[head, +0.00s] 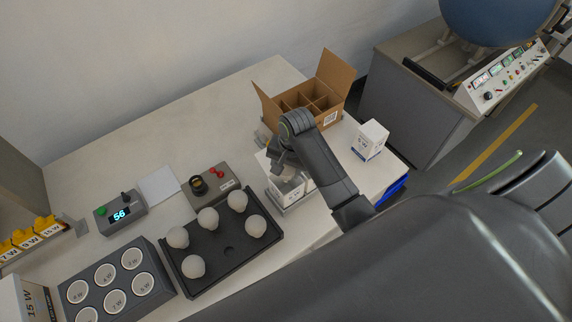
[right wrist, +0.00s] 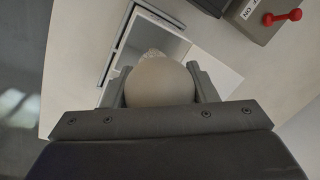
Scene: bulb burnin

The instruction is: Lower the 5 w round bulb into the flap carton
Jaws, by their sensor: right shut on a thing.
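My right gripper (head: 281,163) is shut on the round bulb (right wrist: 160,82), a pale frosted globe between the two fingers in the right wrist view. My left gripper is not in view.
A brown divided box (head: 300,97) with raised flaps stands behind. A closed white carton (head: 370,140) is to the right. A black tray (head: 230,275) with several round bulbs, a grey switch box (head: 212,183) and a display unit (head: 121,214) lie left.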

